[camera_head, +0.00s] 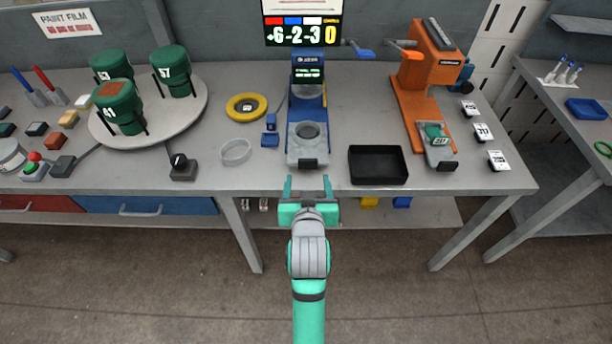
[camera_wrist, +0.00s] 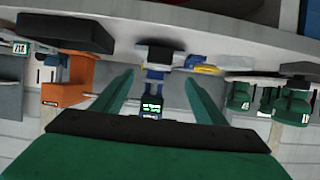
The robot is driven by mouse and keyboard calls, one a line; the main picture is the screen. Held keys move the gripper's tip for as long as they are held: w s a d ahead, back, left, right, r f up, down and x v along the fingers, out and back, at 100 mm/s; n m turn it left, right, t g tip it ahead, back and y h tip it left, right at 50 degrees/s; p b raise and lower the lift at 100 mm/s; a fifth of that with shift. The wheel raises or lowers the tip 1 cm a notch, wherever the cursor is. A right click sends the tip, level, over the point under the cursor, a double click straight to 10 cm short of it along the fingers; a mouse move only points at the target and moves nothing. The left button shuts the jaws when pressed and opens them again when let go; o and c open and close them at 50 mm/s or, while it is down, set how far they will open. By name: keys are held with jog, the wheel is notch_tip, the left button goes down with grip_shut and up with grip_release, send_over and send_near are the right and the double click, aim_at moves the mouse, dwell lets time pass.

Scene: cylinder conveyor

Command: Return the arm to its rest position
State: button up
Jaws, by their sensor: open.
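My gripper (camera_head: 308,186) is open and empty. It is in front of the table's near edge, below the blue and grey device, and touches nothing. In the wrist view its two green fingers (camera_wrist: 157,95) stand wide apart with nothing between them. My green and grey arm reaches up from the bottom middle of the head view.
The grey table (camera_head: 330,178) holds a blue device (camera_head: 308,105), a black tray (camera_head: 378,165), an orange press (camera_head: 412,85) and a round turntable (camera_head: 190,112) with green cylinders. A yellow ring (camera_head: 262,106) lies left of the device. The floor in front is clear.

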jog(key=shift+f, duration=0.1)
jog(key=s+a+f, duration=0.3)
jog(key=s+f, duration=0.8)
jog(key=s, duration=0.5)
jog(key=s+a+r+n+t+y, duration=0.1)
jog(key=s+r+t, duration=0.1)
jog(key=s, duration=1.8)
jog(key=shift+s+a, duration=0.15)
jog(key=shift+a, duration=0.15)
